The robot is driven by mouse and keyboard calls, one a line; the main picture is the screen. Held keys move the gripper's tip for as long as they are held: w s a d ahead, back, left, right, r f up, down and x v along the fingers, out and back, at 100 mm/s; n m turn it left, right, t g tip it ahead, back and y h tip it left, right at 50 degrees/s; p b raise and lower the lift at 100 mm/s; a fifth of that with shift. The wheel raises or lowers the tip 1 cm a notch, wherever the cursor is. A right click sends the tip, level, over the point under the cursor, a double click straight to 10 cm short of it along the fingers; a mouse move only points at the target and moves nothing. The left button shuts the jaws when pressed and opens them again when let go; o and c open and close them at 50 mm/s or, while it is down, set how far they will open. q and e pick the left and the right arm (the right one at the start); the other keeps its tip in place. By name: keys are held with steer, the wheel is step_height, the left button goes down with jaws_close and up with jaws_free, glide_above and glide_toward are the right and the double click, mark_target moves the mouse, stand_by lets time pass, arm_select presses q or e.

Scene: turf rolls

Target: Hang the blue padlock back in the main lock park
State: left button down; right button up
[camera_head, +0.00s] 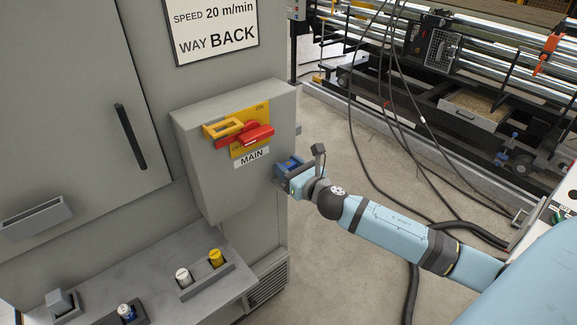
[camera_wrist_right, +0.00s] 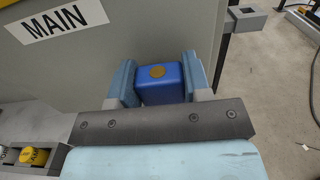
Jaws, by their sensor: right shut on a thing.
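The blue padlock (camera_wrist_right: 161,86) is a blue block with a round brass spot, gripped between the two light-blue fingers of my right gripper (camera_wrist_right: 164,82). In the head view the right gripper (camera_head: 288,172) is at the right edge of the grey MAIN switch box (camera_head: 205,180), with a bit of the blue padlock (camera_head: 290,162) showing. Its shackle is hidden. Whether the padlock touches the box or a lock park I cannot tell. A small grey square bracket (camera_wrist_right: 248,18) sticks out to the right of the box in the wrist view. My left gripper is not in view.
A red handle (camera_head: 245,137) and yellow hasp (camera_head: 222,128) are on the box front. Below is a grey ledge (camera_head: 150,270) with a white-topped (camera_head: 183,277) and a yellow-topped item (camera_head: 216,258) in a tray. Black cables (camera_head: 385,110) hang at right over open floor.

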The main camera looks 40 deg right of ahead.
steer(key=shift+f+b, duration=0.55)
steer(key=shift+f, duration=0.25)
steer(key=o, duration=1.1)
steer(key=shift+o, duration=0.2)
steer(key=shift+s, duration=0.1)
steer(key=s+d+b, duration=0.1)
steer(key=s+b, duration=0.1)
steer(key=s, duration=1.1)
steer(key=shift+s, duration=0.3)
